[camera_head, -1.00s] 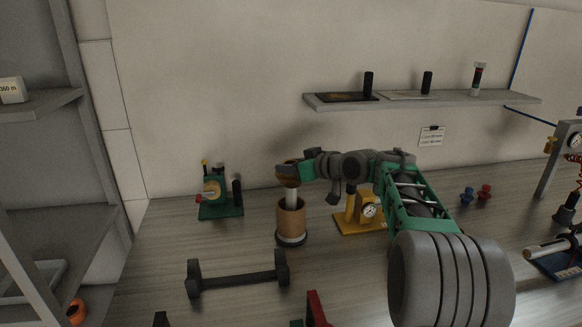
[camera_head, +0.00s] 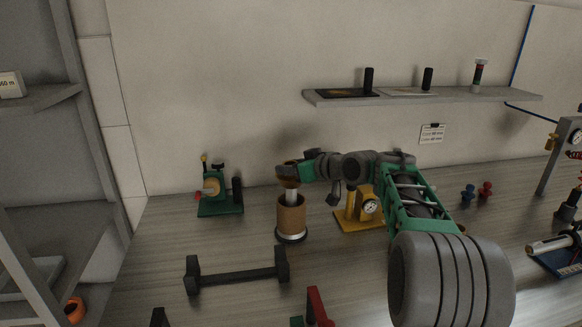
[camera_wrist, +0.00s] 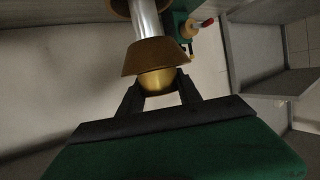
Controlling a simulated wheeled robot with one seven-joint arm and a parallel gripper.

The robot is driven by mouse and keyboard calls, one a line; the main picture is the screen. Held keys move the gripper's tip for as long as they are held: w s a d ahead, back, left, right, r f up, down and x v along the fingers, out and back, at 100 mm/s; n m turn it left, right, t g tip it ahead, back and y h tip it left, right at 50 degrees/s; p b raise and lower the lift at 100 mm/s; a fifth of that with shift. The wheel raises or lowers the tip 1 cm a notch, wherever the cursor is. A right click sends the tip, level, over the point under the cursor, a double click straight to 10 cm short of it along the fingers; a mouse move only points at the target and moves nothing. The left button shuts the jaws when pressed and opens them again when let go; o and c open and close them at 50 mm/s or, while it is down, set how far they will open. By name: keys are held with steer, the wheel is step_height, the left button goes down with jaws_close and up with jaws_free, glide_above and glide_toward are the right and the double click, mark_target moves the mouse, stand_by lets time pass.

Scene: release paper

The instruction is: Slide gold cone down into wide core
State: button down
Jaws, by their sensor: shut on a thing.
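The wide core (camera_head: 291,217) is a brown cardboard-coloured cylinder standing upright on a dark round base with a pale ring on the workbench. A silver shaft (camera_head: 291,196) rises from its top. The gold cone (camera_head: 287,176) is at the upper end of the shaft, above the core, with a visible gap between them. My gripper (camera_head: 287,168) is shut on the cone from the right side. In the wrist view the cone (camera_wrist: 157,60) shows its wide rim and rounded gold end (camera_wrist: 158,80) between the dark fingers (camera_wrist: 158,92), with the silver shaft (camera_wrist: 146,20) beyond it.
A green device (camera_head: 220,205) stands left of the core and a yellow gauge stand (camera_head: 358,218) right of it. A black empty rack (camera_head: 238,276) lies in front. A wall shelf (camera_head: 420,98) hangs behind. Bare bench lies between the rack and the core.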

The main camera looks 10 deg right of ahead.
mark_target(295, 192)
steer(key=shift+f+b, duration=3.1)
steer(key=shift+f, duration=0.8)
steer(key=c, duration=0.7)
jaws_free()
steer(key=shift+c, duration=0.2)
steer(key=shift+f, duration=0.1)
steer(key=shift+s+d, duration=0.1)
steer(key=v, duration=0.7)
steer(key=shift+s+d+r, duration=0.2)
steer(key=shift+s+r, duration=0.05)
steer(key=shift+r, duration=0.05)
